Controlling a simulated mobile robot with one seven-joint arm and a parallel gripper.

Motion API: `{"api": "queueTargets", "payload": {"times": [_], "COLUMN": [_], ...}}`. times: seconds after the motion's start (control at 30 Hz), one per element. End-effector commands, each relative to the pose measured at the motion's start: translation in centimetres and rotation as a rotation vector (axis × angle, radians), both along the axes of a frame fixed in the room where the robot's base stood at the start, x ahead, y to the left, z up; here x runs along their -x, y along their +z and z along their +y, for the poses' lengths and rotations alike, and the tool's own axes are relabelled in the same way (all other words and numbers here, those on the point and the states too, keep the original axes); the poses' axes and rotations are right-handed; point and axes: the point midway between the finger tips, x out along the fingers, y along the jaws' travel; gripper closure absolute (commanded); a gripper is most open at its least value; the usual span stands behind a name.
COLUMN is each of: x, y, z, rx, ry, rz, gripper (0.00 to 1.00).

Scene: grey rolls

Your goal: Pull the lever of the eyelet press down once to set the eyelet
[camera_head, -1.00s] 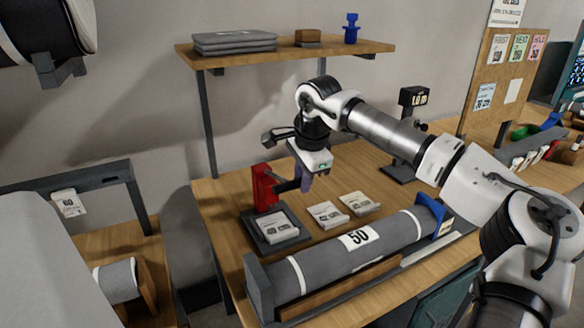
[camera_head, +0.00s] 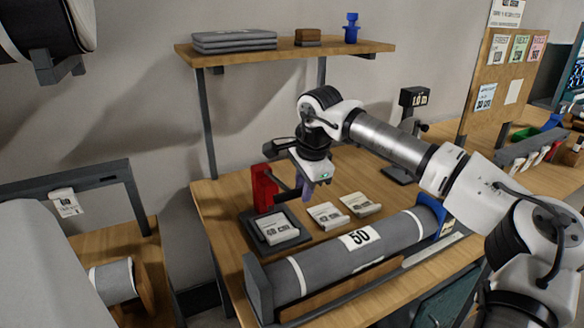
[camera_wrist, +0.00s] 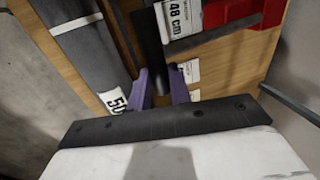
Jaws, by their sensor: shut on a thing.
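The eyelet press has a red upright body (camera_head: 263,187) on a dark base (camera_head: 303,231) at the back left of the table; its red part also shows in the wrist view (camera_wrist: 228,12). Its dark lever (camera_head: 287,195) reaches out from the red body to my gripper (camera_head: 306,190). In the wrist view the black lever (camera_wrist: 149,38) runs between my purple fingers (camera_wrist: 163,88), which are shut on it near its end. A card marked 48 cm (camera_head: 277,228) lies on the press base. The eyelet itself cannot be made out.
Two more cards (camera_head: 326,215) (camera_head: 360,204) lie right of the press. A grey roll marked 50 (camera_head: 330,265) lies in a holder along the table front. A wooden shelf (camera_head: 285,52) hangs above. A dark stand (camera_head: 412,98) is at the back right.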

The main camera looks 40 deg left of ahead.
Motion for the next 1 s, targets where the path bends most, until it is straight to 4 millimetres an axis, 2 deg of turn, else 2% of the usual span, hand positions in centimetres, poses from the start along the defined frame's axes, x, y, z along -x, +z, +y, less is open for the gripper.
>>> {"api": "queueTargets", "payload": {"times": [0.1, 0.57, 1.0], "x": [0.0, 0.1, 0.1], "y": [-0.9, -1.2, -2.8], "z": [-0.2, -0.2, -0.3], "rx": [0.004, 0.005, 0.004], "ry": [0.0, 0.0, 0.0], "rz": [0.002, 0.002, 0.003], "gripper": [0.89, 0.89, 0.89]}}
